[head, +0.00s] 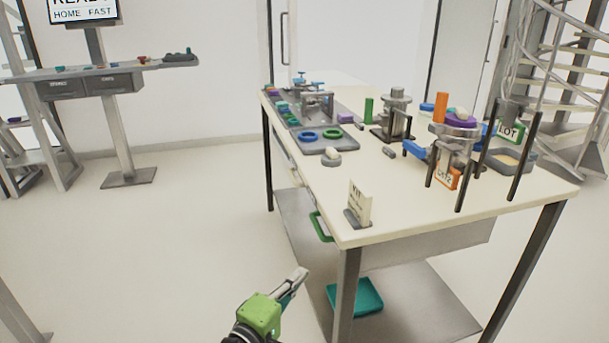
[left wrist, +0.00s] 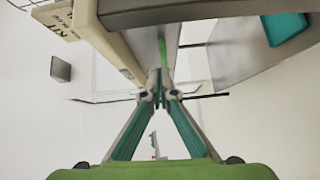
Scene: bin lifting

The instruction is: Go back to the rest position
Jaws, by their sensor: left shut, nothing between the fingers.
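My left gripper (head: 297,280) shows at the bottom middle of the head view, low in front of the near left corner of the white table (head: 400,222). Its fingers are closed together with nothing between them. In the left wrist view the fingertips (left wrist: 161,90) meet in the middle, with the table's edge (left wrist: 115,45) above and apart from them. My right gripper is in neither view.
A teal bin (head: 357,298) lies on the lower shelf (head: 425,305). A sign card (head: 360,203) stands near the table corner. A narrow bench (head: 110,70) stands at the left. The floor between is clear.

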